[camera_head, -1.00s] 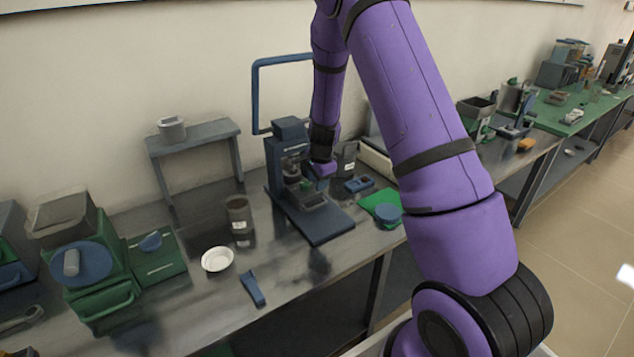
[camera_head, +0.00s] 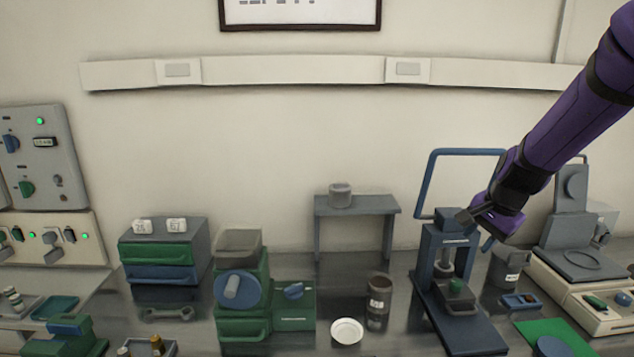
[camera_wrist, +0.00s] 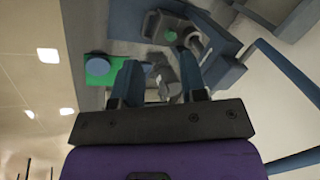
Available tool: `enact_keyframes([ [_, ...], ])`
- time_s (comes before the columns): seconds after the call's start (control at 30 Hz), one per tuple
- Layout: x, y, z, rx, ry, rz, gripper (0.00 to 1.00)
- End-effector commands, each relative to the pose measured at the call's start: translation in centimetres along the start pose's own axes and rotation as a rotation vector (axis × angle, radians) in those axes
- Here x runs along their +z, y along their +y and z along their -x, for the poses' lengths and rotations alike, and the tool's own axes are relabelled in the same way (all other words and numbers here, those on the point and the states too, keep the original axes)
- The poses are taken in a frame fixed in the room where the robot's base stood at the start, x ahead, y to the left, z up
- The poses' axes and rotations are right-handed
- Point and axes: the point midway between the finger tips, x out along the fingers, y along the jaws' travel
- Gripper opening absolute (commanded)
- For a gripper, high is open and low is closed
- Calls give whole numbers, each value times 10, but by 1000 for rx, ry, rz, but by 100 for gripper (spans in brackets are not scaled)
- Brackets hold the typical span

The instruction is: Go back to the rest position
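My purple arm comes in from the upper right in the head view. My gripper (camera_head: 468,215) is by the top of the blue press (camera_head: 452,270), just to its right; whether it touches the press cannot be told. In the wrist view my gripper (camera_wrist: 160,75) has its two dark fingers apart, with a clear gap between them. Nothing appears held; the grey shapes seen through the gap look to be bench items beyond.
A blue hoop frame (camera_head: 427,185) rises behind the press. A grey stand (camera_head: 356,207), a dark jar (camera_head: 378,300), a white dish (camera_head: 347,332) and a green grinder (camera_head: 243,300) are to the left. A balance (camera_head: 572,264) stands at right.

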Motion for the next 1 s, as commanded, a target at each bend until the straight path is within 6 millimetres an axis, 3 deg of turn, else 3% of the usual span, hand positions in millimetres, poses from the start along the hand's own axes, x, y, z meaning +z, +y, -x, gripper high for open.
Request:
enact_keyframes([
  [0.03, 9, 1, 18, -14, 3, 45, 39],
  [0.2, 40, 11, 67, -36, 10, 208, 39],
  [0.5, 95, 46, 139, -53, 50, 494, 39],
  [0.8, 146, 96, 191, -35, 119, 769, 39],
  [1.0, 172, 131, 211, -5, 172, 923, 39],
])
